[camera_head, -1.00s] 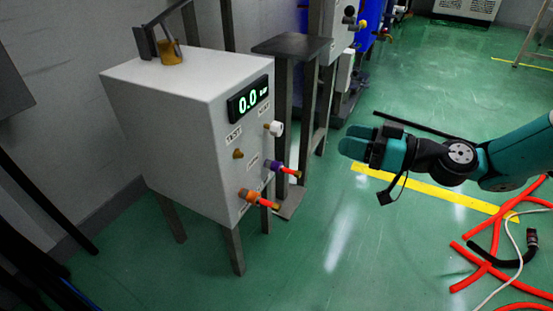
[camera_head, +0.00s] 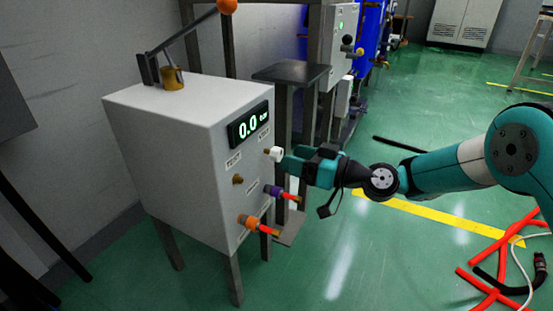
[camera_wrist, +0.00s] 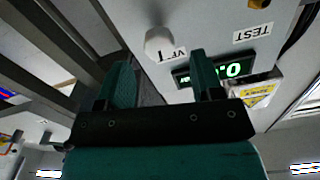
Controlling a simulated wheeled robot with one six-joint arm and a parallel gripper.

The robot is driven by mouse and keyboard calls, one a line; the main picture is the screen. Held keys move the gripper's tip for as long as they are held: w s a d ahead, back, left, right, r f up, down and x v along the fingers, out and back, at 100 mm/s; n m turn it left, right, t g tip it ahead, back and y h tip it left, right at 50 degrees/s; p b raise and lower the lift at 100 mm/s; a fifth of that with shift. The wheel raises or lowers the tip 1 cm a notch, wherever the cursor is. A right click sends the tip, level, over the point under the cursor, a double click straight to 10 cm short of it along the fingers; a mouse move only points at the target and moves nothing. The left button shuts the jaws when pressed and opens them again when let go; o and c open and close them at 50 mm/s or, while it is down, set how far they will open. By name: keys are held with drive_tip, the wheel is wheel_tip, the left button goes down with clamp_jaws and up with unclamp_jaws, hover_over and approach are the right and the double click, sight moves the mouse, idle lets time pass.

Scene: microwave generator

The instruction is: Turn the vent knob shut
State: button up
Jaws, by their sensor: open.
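The white vent knob (camera_head: 276,154) sticks out of the front panel of a white box (camera_head: 160,140), right of the lit 0.0 display (camera_head: 250,124). In the wrist view, the knob (camera_wrist: 163,44) lies just beyond the fingertips, between their two lines, with its label partly covered. My gripper (camera_head: 290,160) is right in front of the knob with its fingers pointing at it. In the wrist view my gripper (camera_wrist: 160,72) is open and empty, its two teal fingers spread apart. Whether a fingertip touches the knob I cannot tell.
Below the knob, a purple fitting (camera_head: 271,191) and an orange fitting (camera_head: 248,221) stick out with red ends. A brass fitting (camera_head: 238,180) sits under the TEST label. A dark stand (camera_head: 290,75) is behind the box. Red hoses (camera_head: 500,265) lie on the floor at right.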

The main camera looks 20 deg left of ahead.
sight(281, 154)
drive_tip(key=a+b, duration=0.1)
drive_tip(key=a, duration=0.4)
drive_tip(key=shift+w+a, duration=0.15)
drive_tip(key=shift+w, duration=0.05)
drive_tip(key=c, duration=0.9)
